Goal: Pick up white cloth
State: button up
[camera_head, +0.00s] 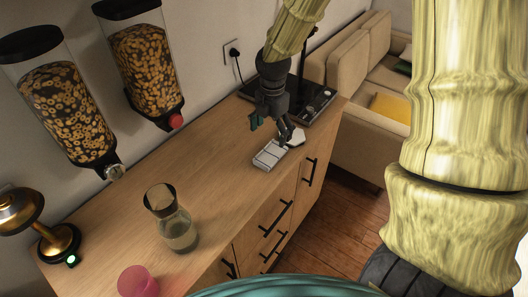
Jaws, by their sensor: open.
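A white cloth (268,155) lies on the wooden counter (215,150), near its front edge. It looks folded and flat, with faint stripes. Another pale, flat piece (296,137) shows just right of it, partly behind my gripper; I cannot tell whether it belongs to the cloth. My gripper (272,132) points down over the far end of the cloth, its fingers apart. From this view I cannot tell whether a fingertip touches the cloth.
A glass carafe (180,234) and a pink cup (137,283) stand on the near counter. A brass lamp (40,225) is at left. Cereal dispensers (62,110) (143,68) hang on the wall. A black appliance (312,100) stands behind my gripper. A beige sofa (345,75) is beyond.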

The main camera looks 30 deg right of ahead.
aim_at(271, 152)
jog(key=shift+n, duration=0.3)
jog(key=shift+w+d+f+p, duration=0.1)
jog(key=shift+f+p, duration=0.25)
jog(key=shift+f, duration=1.25)
jog(key=shift+w+d+f+p, duration=0.15)
jog(key=shift+f+p, duration=0.2)
jog(key=shift+f, duration=1.3)
jog(key=shift+w+d+f+p, duration=0.1)
jog(key=shift+f+p, duration=0.25)
jog(key=shift+f, duration=1.25)
jog(key=c, duration=1.1)
jog(key=shift+c, duration=0.2)
jog(key=shift+r, duration=0.1)
jog(key=shift+r+b, duration=0.35)
jog(key=shift+r, duration=1.25)
jog(key=s+a+b, duration=0.1)
jog(key=s+a, duration=0.1)
jog(key=s, duration=0.2)
jog(key=s+a+r+b, duration=0.1)
jog(key=s+a, duration=0.2)
jog(key=s, duration=0.2)
jog(key=s+a+b, duration=0.2)
jog(key=s, duration=0.3)
jog(key=shift+a+r, duration=0.35)
